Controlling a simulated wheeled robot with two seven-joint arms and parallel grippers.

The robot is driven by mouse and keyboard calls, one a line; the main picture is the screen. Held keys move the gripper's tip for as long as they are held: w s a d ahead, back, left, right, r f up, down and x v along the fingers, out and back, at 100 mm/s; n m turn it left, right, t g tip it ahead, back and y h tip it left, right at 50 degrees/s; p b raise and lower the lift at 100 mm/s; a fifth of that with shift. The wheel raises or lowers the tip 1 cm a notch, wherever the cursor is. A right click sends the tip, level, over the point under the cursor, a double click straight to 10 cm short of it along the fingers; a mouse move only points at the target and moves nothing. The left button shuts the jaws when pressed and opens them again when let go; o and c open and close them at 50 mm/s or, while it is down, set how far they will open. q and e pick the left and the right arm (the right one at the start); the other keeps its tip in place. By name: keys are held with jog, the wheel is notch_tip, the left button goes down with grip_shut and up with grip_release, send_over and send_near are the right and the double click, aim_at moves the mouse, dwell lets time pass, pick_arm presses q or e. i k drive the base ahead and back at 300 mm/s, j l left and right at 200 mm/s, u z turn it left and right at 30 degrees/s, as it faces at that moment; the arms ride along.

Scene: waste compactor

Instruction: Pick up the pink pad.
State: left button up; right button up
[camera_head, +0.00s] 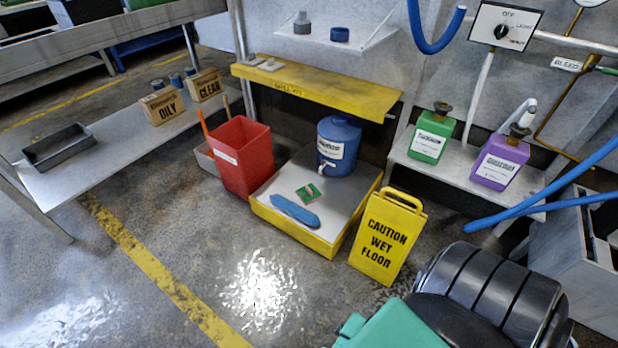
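I cannot make out a clearly pink pad in the head view. A small green flat piece (308,193) with a pinkish-red patch on it lies on the grey top of the low yellow-edged platform (262,207). A blue elongated flat piece (295,210) lies just in front of it. Small pale flat pieces (271,65) lie on the yellow shelf (320,88) above; their exact colour is hard to tell.
A blue tapped drum (338,145) stands on the platform, a red bin (241,157) left of it. A yellow wet-floor sign (387,237) stands front right. Green (432,134) and purple (499,163) jugs stand on the right bench. Floor at front left is clear.

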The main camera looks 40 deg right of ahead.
aim_at(309, 193)
jog(key=z, duration=1.25)
